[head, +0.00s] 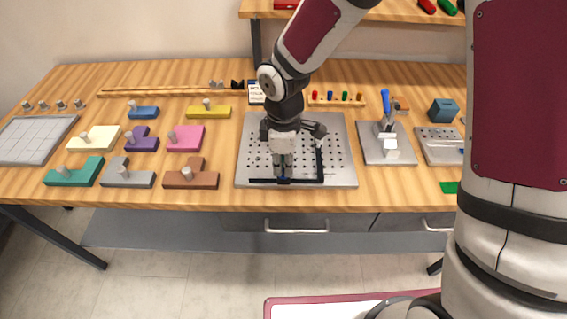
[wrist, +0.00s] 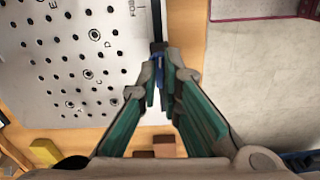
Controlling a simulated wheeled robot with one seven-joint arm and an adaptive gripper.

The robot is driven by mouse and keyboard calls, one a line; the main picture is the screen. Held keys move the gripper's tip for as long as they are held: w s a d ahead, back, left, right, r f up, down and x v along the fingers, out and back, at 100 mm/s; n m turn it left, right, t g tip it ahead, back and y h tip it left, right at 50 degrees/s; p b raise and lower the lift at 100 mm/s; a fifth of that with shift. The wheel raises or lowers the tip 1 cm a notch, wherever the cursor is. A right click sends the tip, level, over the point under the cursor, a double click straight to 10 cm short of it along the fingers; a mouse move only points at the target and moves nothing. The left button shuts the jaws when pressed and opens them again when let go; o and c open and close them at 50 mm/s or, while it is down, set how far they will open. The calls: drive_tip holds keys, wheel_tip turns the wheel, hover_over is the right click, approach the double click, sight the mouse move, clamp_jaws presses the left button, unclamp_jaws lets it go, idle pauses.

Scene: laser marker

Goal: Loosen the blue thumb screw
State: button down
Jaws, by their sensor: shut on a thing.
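The perforated metal plate (head: 340,135) lies on the bench with a black L-shaped bar (head: 305,180) along its front and right. The blue thumb screw (head: 284,180) is at the front bar, mostly hidden by my gripper. My gripper (head: 283,172) points down over the plate's front edge. In the wrist view, the fingertips (wrist: 158,95) are close together around the small blue thumb screw (wrist: 157,66), beside the dark bar (wrist: 157,20). How far the screw is turned cannot be seen.
Coloured blocks with knobs, such as a brown one (head: 192,178) and a pink one (head: 186,139), lie left of the plate. A clamp with a blue handle (head: 386,102) stands on a plate to the right.

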drive_tip(key=shift+n, duration=0.5)
drive_tip(key=c, duration=1.8)
unclamp_jaws()
drive_tip(key=shift+o, duration=0.2)
wheel_tip(320, 180, up, 12)
